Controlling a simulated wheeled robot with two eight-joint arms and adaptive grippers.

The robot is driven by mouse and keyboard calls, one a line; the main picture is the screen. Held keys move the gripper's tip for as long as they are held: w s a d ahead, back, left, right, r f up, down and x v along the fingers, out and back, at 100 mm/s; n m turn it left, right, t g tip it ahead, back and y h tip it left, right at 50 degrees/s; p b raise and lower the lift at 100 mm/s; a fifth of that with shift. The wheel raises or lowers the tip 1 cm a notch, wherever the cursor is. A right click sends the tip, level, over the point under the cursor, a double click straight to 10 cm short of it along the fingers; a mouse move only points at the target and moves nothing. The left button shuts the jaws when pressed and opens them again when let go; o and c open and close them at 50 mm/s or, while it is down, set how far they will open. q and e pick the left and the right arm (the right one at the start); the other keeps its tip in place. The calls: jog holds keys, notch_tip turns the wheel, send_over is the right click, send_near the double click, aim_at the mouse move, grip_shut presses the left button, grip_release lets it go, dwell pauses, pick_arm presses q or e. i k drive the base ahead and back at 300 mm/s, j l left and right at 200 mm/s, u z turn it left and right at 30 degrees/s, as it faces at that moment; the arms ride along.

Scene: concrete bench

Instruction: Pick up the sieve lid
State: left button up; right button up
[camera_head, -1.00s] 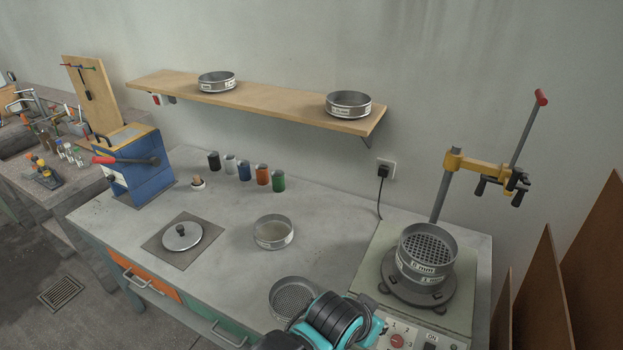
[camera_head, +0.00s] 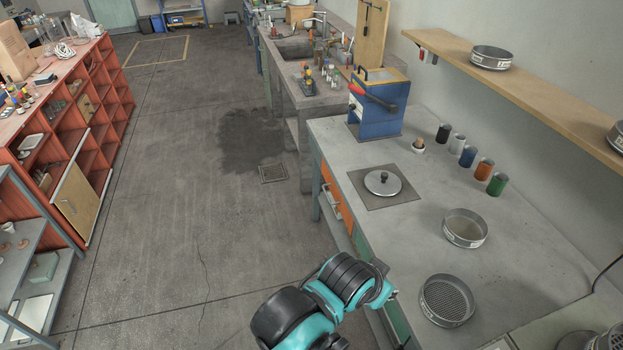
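The sieve lid (camera_head: 382,183) is a round grey metal disc with a knob on top. It lies flat on a dark square mat (camera_head: 362,188) near the left end of the bench, in the head view. Neither of my grippers shows in this view, and nothing touches the lid.
On the concrete bench (camera_head: 400,233), two sieves (camera_head: 465,229) (camera_head: 447,302) stand to the lid's right. Several coloured cups (camera_head: 468,157) line the wall side. A blue machine (camera_head: 377,110) stands behind the lid. An orange shelf unit (camera_head: 75,140) is at left; the floor between is clear.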

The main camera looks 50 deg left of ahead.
aim_at(379, 182)
jog(key=u, duration=1)
jog(key=z, duration=1.95)
jog(key=u, duration=1.9)
jog(key=z, duration=0.45)
jog(key=j+z, duration=0.15)
jog(key=z, duration=0.3)
jog(key=i+j+z, duration=0.1)
jog(key=z, duration=0.85)
jog(key=j+z, duration=0.3)
jog(key=j, duration=0.2)
jog(key=k+j+z, duration=0.1)
jog(key=j+z, duration=0.15)
jog(key=j, duration=0.2)
jog(key=k+j+z, duration=0.1)
jog(key=j+z, duration=0.2)
jog(key=j, duration=0.15)
jog(key=k+j+z, duration=0.25)
jog(key=j, duration=0.15)
jog(key=k+j+z, duration=0.1)
jog(key=j+z, duration=0.2)
jog(key=k+j+z, duration=0.25)
jog(key=j, duration=0.2)
